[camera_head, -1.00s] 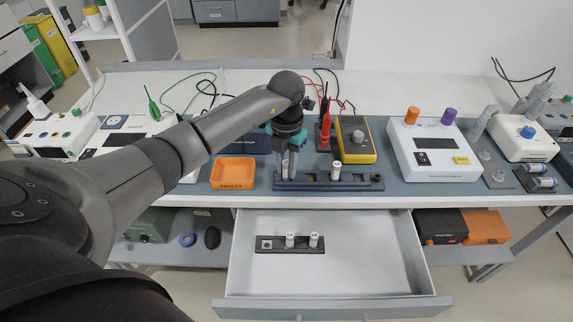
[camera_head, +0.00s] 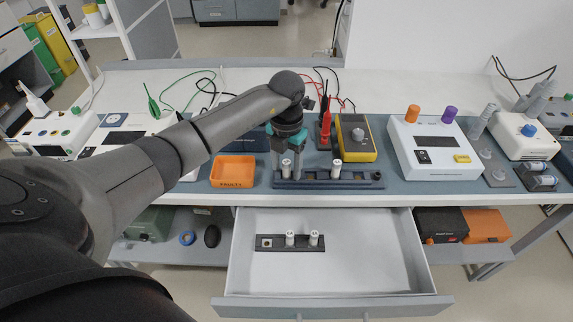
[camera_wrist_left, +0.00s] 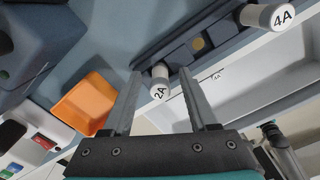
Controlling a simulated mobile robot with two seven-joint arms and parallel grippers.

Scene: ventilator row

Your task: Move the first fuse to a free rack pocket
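The dark rack (camera_head: 312,184) lies along the bench's front edge. A white fuse (camera_head: 286,168), marked 2A in the left wrist view (camera_wrist_left: 160,82), stands upright in its left part. Another white fuse (camera_head: 336,168), marked 4A in the wrist view (camera_wrist_left: 282,17), stands farther right. My left gripper (camera_head: 287,164) is over the left part of the rack. Its fingers are spread with the 2A fuse between their tips, and gaps show on both sides. In the open drawer, a short holder (camera_head: 268,250) carries two upright white fuses (camera_head: 290,239) (camera_head: 314,239). My right gripper is out of view.
An orange tray (camera_head: 233,170) sits just left of the rack. A yellow meter (camera_head: 356,139) and red probe (camera_head: 326,130) stand behind it. A white instrument (camera_head: 435,150) stands to the right. The open drawer (camera_head: 350,270) juts out below, mostly empty.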

